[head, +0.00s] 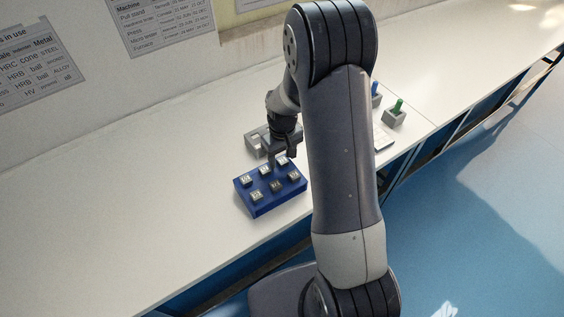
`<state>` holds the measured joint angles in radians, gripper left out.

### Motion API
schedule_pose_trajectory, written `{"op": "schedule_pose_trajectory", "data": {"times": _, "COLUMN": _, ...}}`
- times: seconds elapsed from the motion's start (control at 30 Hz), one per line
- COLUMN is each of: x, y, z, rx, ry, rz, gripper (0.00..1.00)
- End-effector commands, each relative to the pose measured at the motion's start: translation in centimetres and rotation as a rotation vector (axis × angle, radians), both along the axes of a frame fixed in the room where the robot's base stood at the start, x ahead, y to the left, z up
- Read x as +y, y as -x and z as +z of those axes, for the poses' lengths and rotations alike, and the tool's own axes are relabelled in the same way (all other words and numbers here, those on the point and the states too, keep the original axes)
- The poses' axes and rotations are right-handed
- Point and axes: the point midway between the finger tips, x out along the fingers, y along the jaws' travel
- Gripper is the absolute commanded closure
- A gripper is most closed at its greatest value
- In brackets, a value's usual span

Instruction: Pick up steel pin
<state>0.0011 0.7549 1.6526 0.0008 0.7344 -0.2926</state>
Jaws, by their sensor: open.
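A blue block (260,206) sits on the white bench and holds several small square metal pieces with marks on top. One silver piece (256,195) is at its front left and a darker piece (276,185) is in the front middle. I cannot tell which, if any, is the steel pin; the marks are too small to read. My gripper (283,158) is over the back edge of the blue block, close to the back right piece (283,161). It points down and is open. I cannot tell whether its fingers touch that piece.
A grey fixture (254,143) stands just behind the blue block. Small grey holders with a green-handled thing (398,105) and a blue-handled thing (376,88) stand right of my arm. The bench (130,210) is clear at left. My arm hides part of the bench.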

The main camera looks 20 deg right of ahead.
Motion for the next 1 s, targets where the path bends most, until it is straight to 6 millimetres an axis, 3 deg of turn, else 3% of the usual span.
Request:
{"op": "schedule_pose_trajectory", "data": {"times": 0.33, "x": 0.02, "y": -0.02, "z": -0.64, "rx": -0.001, "ry": 0.0, "rz": 0.0, "gripper": 0.48}}
{"op": "schedule_pose_trajectory", "data": {"times": 1.0, "x": 0.02, "y": -0.01, "z": -0.61, "rx": -0.001, "ry": 0.0, "rz": 0.0, "gripper": 1.0}}
